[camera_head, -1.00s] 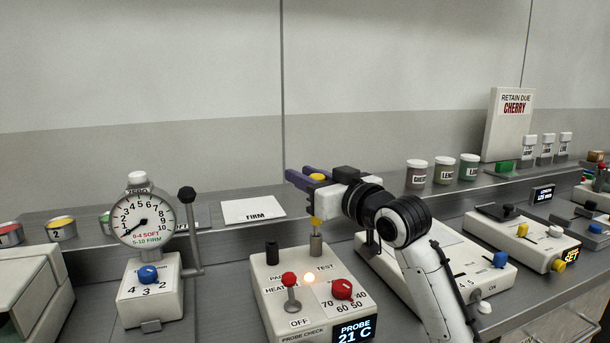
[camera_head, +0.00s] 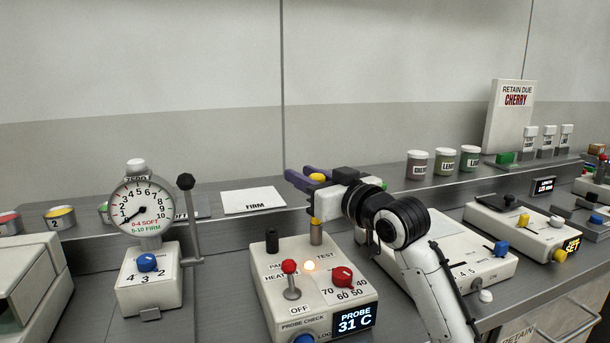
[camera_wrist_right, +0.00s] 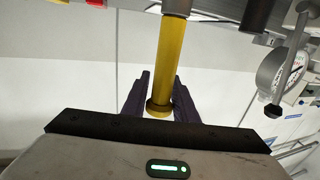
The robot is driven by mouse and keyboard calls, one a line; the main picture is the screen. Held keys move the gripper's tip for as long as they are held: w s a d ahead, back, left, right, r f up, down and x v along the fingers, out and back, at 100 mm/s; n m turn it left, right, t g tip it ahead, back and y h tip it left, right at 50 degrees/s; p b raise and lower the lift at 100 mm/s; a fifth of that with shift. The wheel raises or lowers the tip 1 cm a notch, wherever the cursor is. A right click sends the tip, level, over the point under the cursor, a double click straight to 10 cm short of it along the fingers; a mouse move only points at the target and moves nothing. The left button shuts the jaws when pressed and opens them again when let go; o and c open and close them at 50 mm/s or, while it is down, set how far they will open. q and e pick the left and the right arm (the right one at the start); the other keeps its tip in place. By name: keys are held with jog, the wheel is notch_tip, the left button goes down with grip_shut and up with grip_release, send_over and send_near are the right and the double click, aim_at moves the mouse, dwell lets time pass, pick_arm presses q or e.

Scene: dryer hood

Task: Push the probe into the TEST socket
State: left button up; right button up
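The yellow probe (camera_head: 317,217) stands upright over the metal TEST socket (camera_head: 316,235) on the white probe-check box (camera_head: 275,305). Its lower end meets the socket top; how deep it sits is hidden. The box display (camera_head: 354,319) reads PROBE 31 C. My left gripper is not in view.
A black post (camera_head: 272,241) stands left of the socket. A red-knobbed lever (camera_head: 290,268), a lit lamp (camera_head: 309,266) and a red dial (camera_head: 342,275) are in front. A gauge (camera_head: 141,215) stands left; another white device (camera_head: 455,250) lies right, behind my arm.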

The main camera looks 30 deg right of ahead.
jog(key=o, duration=0.4)
pick_arm(q)
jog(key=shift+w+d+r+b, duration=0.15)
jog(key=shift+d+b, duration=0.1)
jog(key=shift+b, duration=0.1)
pick_arm(e)
jog(key=s, duration=1)
jog(key=shift+s, duration=0.15)
jog(key=shift+d+r, duration=0.1)
jog(key=shift+d, duration=0.05)
